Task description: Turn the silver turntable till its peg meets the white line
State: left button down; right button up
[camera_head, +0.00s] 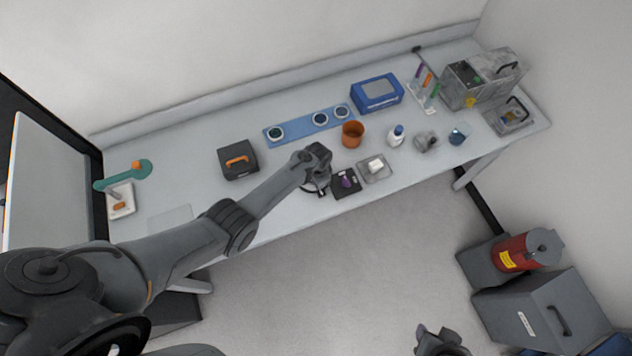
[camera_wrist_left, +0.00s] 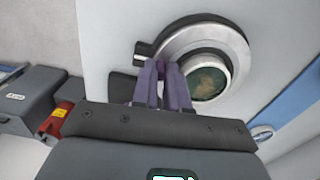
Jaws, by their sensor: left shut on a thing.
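The silver turntable (camera_wrist_left: 225,38) shows in the left wrist view as a pale ring around a raised round part with a green-brown glass face (camera_wrist_left: 205,82). My left gripper (camera_wrist_left: 161,68) is at the ring's near left rim, its purple fingers closed together there; the peg is hidden between them. A short dark block (camera_wrist_left: 146,52) with a pale stripe sits against the rim just beyond the fingertips; I cannot tell whether the stripe is the white line. In the head view my left arm hides the turntable. My right gripper (camera_head: 440,342) hangs over the floor, its fingers unclear.
A blue strip with several round dishes (camera_head: 300,126) lies behind my left gripper. An orange cup (camera_head: 352,134), a black pad (camera_head: 343,190) and a clear tray (camera_head: 375,176) stand to its right. A dark case (camera_head: 238,167) stands to its left. The table's front edge is close.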

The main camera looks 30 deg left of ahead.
pick_arm(q)
jog(key=shift+w+d+n, duration=0.15)
jog(key=shift+w+n, duration=0.05)
jog(key=shift+n, duration=0.3)
dwell(0.3)
jog(key=c, duration=1.4)
grip_release()
jog(key=shift+r, duration=0.55)
jog(key=shift+r+p, duration=1.1)
jog(key=shift+r, duration=3.75)
